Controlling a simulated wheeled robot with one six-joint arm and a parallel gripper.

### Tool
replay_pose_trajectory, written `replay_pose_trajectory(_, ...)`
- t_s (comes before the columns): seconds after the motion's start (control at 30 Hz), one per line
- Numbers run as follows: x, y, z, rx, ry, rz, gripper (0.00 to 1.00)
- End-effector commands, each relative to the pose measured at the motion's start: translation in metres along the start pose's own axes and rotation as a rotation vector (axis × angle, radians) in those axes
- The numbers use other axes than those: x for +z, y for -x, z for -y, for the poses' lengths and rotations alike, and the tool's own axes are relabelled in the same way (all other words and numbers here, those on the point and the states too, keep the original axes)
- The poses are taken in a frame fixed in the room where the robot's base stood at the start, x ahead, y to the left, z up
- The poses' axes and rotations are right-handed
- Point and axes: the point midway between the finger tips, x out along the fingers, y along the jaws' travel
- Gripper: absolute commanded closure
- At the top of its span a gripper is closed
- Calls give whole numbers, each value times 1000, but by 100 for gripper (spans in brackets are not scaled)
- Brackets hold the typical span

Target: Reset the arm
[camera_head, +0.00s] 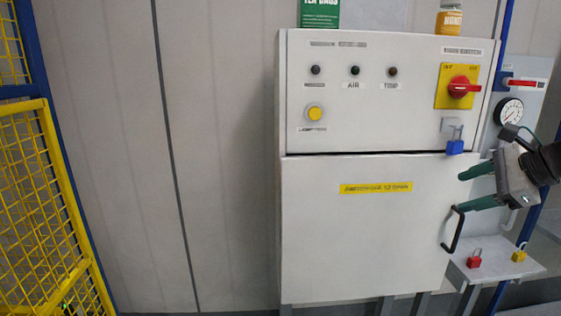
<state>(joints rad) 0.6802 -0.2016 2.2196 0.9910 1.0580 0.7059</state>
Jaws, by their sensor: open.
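My gripper (478,187) comes in from the right edge. Its two dark green fingers point left and stand apart with nothing between them. It is in front of the right side of a white cabinet (310,230), above the black door handle (453,231). The lower finger shows close to the top of the handle; I cannot tell whether they touch. The cabinet door appears closed.
The cabinet panel has a red rotary switch (462,87), a yellow button (314,114) and a blue padlock (455,143). A shelf (490,272) holds a red padlock (474,260) and a yellow padlock (519,253). A gauge (508,111) is at right. Yellow fencing (40,190) stands left.

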Motion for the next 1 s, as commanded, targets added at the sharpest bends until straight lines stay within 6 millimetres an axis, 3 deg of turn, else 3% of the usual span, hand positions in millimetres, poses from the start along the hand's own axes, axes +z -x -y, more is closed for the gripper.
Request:
replay_pose_trajectory(0.1,25,-7,-81,257,449,-37,37)
replay_pose_trajectory(0.2,37,1,-152,504,876,-37,37)
replay_pose_trajectory(0.3,37,19,-210,736,1274,-22,37)
replay_pose_trajectory(0.4,35,35,-243,885,1546,-22,37)
replay_pose_trajectory(0.6,48,43,-265,919,1761,-32,37)
replay_pose_trajectory(1.0,55,42,-266,906,1795,-21,37)
